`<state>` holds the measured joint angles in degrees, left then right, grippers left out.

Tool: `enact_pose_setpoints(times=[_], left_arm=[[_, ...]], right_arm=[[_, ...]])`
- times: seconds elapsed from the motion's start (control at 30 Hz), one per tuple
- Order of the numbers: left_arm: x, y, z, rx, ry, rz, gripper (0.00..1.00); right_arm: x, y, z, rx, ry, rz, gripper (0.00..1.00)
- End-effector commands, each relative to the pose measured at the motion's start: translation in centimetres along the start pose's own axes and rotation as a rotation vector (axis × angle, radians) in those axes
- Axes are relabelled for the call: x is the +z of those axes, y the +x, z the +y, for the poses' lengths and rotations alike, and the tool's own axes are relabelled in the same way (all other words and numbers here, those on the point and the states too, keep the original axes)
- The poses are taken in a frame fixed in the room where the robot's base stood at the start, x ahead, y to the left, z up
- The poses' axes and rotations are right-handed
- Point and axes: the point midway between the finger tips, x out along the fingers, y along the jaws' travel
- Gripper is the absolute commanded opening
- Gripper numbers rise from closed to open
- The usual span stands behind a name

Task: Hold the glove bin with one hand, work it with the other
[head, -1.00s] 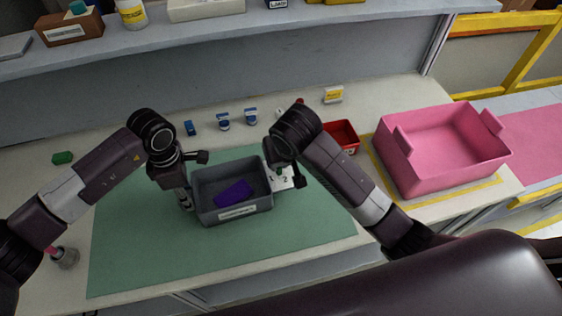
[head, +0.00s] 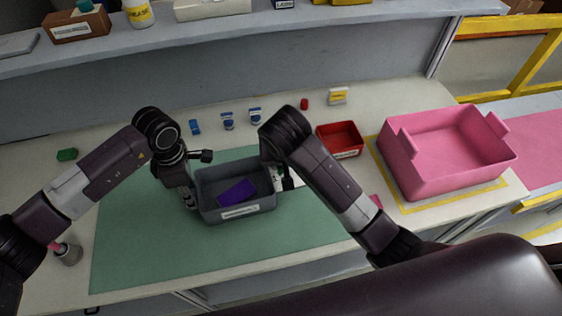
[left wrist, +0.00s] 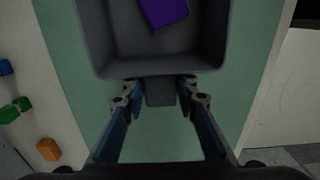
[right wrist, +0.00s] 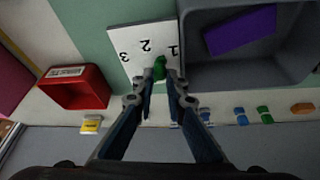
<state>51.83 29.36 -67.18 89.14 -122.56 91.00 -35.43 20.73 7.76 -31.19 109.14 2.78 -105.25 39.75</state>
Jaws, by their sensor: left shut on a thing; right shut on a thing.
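The grey glove bin (head: 240,211) stands on the green mat, with a purple thing (head: 236,192) lying inside it. The purple thing also shows in the left wrist view (left wrist: 164,10). My left gripper (head: 190,200) is shut on the grey tab (left wrist: 160,92) on the bin's left side. A white plate (right wrist: 130,45) with the numbers 1, 2 and 3 sits at the bin's other side. My right gripper (right wrist: 160,86) is shut on a small green knob (right wrist: 160,68) at that plate, near 1 and 2. In the head view my right arm hides most of the plate.
A red tray (head: 340,139) and a big pink bin (head: 445,150) stand to the right. Several small blue-and-white items (head: 228,121) stand behind the grey bin. A shelf (head: 250,33) runs along the back. The front of the green mat (head: 200,250) is clear.

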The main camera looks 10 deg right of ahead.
Motion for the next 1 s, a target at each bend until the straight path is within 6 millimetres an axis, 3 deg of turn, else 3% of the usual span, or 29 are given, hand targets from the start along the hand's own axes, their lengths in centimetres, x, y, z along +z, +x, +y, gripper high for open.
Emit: enact_pose_setpoints(times=[0.63, 0.67, 0.8, 1.0], left_arm=[[-0.03, 0.02, -0.08, -0.002, 0.003, 0.001, 0.00], [-0.04, 0.02, -0.08, -0.002, 0.003, 0.002, 0.00], [-0.05, 0.02, -0.06, -0.002, 0.002, 0.002, 0.00], [-0.06, 0.03, -0.04, -0.001, 0.000, 0.002, 0.00]], right_arm=[[-0.16, -0.03, 0.06, 0.005, 0.010, 0.004, 0.00], [-0.16, -0.03, 0.07, 0.005, 0.010, 0.004, 0.15], [-0.11, -0.02, 0.05, 0.005, 0.009, 0.003, 0.29], [-0.05, -0.01, 0.02, 0.005, 0.008, 0.001, 0.29]])
